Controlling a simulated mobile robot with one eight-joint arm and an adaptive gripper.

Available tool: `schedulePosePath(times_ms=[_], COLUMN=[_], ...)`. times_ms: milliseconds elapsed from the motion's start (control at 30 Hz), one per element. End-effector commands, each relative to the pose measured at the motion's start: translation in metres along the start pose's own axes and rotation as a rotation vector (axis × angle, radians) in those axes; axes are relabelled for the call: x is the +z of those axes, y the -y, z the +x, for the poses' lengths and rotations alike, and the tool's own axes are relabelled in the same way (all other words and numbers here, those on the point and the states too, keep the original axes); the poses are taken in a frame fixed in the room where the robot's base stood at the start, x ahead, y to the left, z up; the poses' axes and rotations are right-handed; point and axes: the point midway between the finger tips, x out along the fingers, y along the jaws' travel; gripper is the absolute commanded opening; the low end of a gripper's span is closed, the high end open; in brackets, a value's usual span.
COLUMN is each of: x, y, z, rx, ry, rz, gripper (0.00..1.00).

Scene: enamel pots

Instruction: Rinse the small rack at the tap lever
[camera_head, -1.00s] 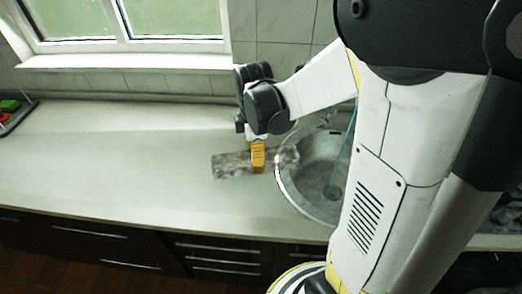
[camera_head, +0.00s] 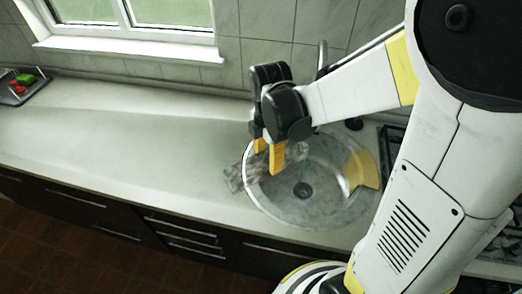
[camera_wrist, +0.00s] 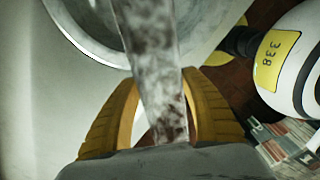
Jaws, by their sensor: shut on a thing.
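The small rack (camera_head: 236,178) looks like a flat, narrow grey piece with brownish blotches. My gripper (camera_head: 268,160) is shut on it, with yellow fingers on either side, at the sink's left rim. In the wrist view the rack (camera_wrist: 158,85) runs up between the fingers of my gripper (camera_wrist: 160,95), across the sink's rim. The round metal sink (camera_head: 310,208) has a dark drain. The tap (camera_head: 322,58) stands behind it, largely hidden by my arm. A thin bluish line, perhaps water, falls toward the drain, right of the rack. I cannot make out the lever clearly.
The counter (camera_head: 130,130) to the left is bare. A dark tray (camera_head: 20,88) with red and green items sits at its far left end. A stove (camera_head: 391,140) shows partly behind my arm at the right. A window is above the counter.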

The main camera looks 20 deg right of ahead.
Motion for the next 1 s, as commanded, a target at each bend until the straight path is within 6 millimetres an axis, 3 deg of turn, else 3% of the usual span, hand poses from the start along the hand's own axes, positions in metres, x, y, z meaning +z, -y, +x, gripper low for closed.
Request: schedulePosePath(times_ms=[1000], x=[0.098], y=[-0.044], z=[0.022], rx=[0.000], ry=[0.000], rz=[0.003], gripper=[0.18])
